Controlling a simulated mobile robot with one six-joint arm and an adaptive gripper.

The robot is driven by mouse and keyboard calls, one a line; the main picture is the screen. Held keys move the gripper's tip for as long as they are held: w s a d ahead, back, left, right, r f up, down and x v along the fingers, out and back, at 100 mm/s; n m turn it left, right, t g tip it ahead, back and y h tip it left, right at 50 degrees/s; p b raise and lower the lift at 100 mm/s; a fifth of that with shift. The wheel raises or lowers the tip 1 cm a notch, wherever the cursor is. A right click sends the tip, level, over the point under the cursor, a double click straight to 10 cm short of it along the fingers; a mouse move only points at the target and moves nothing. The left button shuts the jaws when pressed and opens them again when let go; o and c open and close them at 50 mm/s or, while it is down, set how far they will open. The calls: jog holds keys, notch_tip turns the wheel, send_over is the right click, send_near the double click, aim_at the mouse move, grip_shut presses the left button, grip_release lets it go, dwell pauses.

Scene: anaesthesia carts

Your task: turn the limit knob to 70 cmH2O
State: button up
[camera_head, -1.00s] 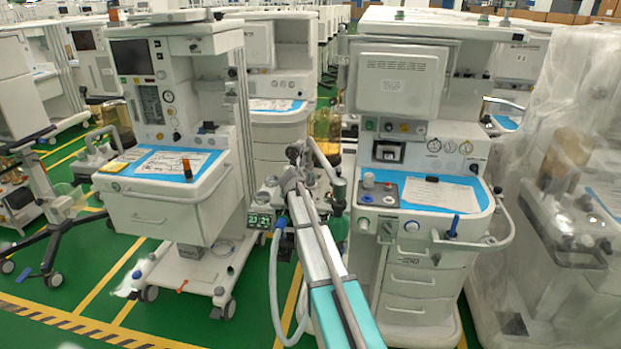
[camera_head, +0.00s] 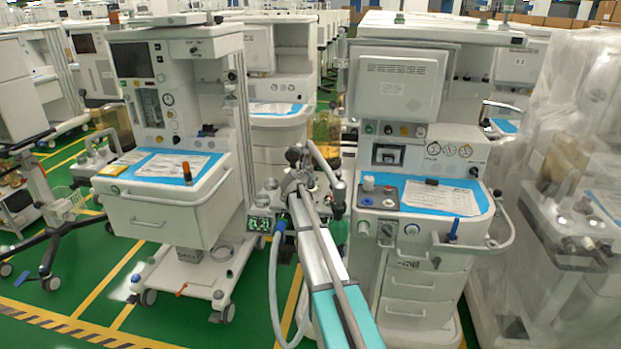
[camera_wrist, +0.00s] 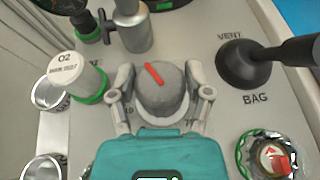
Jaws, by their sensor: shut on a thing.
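The limit knob (camera_wrist: 162,92) is a grey round knob with a red pointer line on its top, in the middle of the wrist view. The red line slants toward the upper left. My gripper (camera_wrist: 161,93) has one finger on each side of the knob and is shut on it. The scale around the knob is mostly hidden by the knob and my fingers; a few small marks show beside it, too small to read surely. In the head view my arm covers the place, and the knob cannot be made out there.
A black lever (camera_wrist: 250,63) stands between the VENT and BAG labels at right. A metal cylinder (camera_wrist: 130,28) stands behind the knob. A green-ringed knob (camera_wrist: 268,157) is at lower right.

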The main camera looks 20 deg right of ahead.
jog(key=shift+s+m+g+h, duration=0.1)
jog(key=shift+m+g+h, duration=0.2)
jog(key=shift+m+g, duration=0.15)
jog(key=shift+m+g+h, duration=0.25)
jog(key=shift+m+h, duration=0.05)
jog(key=shift+m, duration=0.05)
jog(key=m+g+h, duration=0.1)
jog(key=m+g, duration=0.1)
jog(key=m+g+h, duration=0.1)
jog(key=m+g, duration=0.2)
jog(key=shift+g+h, duration=0.3)
jog(key=shift+h, duration=0.1)
jog(key=m+g, duration=0.4)
jog(key=shift+g, duration=0.3)
jog(key=shift+s+m+g, duration=0.15)
jog(key=shift+m+g, duration=0.75)
jog(key=shift+s, duration=0.1)
jog(key=o, duration=1.2)
jog(key=shift+c, duration=0.2)
jog(key=shift+c, duration=0.3)
